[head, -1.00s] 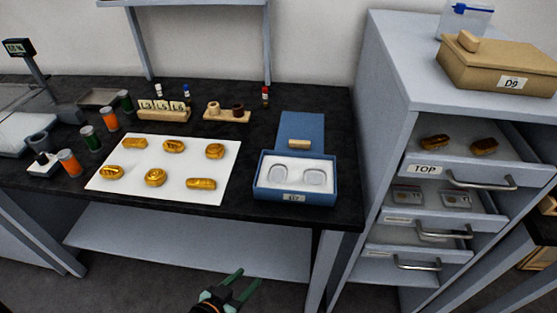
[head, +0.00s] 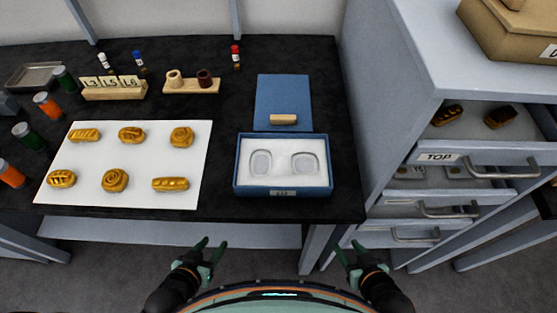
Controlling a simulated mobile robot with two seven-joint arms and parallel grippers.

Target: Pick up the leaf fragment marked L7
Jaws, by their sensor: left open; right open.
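Several gilt fragments lie in two rows on a white sheet (head: 147,160) on the black bench. The back row holds a ridged bar (head: 85,135), an oval piece (head: 132,135) and a rounded piece (head: 181,137). The front row holds a striped oval (head: 61,179), a spiral round (head: 115,180) and a long piece (head: 170,184). No L7 mark is legible. My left gripper (head: 216,243) and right gripper (head: 347,246) are open and empty, in front of the bench.
An open blue box (head: 241,165) with two empty recesses stands right of the sheet; its blue lid (head: 283,95) lies behind. A block with cards (head: 114,92), a stand (head: 191,87) and jars (head: 48,105) stand around. The drawer cabinet (head: 437,157) has open drawers at right.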

